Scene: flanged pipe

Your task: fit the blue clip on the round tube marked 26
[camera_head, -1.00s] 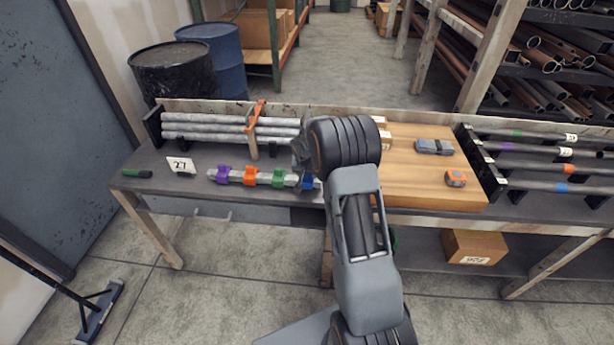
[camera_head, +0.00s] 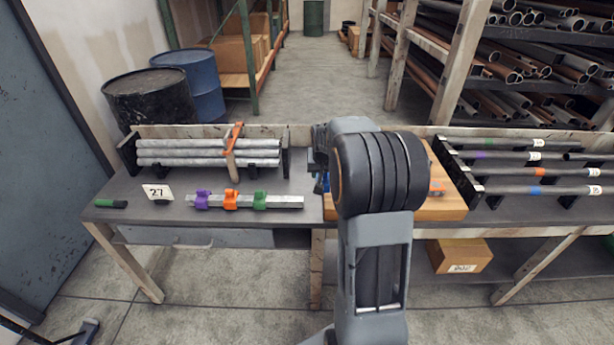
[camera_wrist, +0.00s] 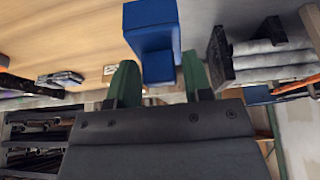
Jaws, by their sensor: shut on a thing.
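The blue clip (camera_wrist: 152,28) is between the green fingers of my gripper (camera_wrist: 160,82) in the wrist view, lifted clear of the bar. The rack at the right holds several round tubes with coloured bands and white tags. The nearest tube (camera_head: 565,190) has a blue band. The tag numbers are too small to read, so I cannot tell which tube is marked 26.
A bar (camera_head: 285,202) on the bench holds purple, orange and green clips. A card marked 27 (camera_head: 158,192) stands at its left. Grey pipes (camera_head: 190,153) lie in a rack behind. A wooden board (camera_head: 450,208) lies beneath my arm, left of the tube rack (camera_head: 460,180).

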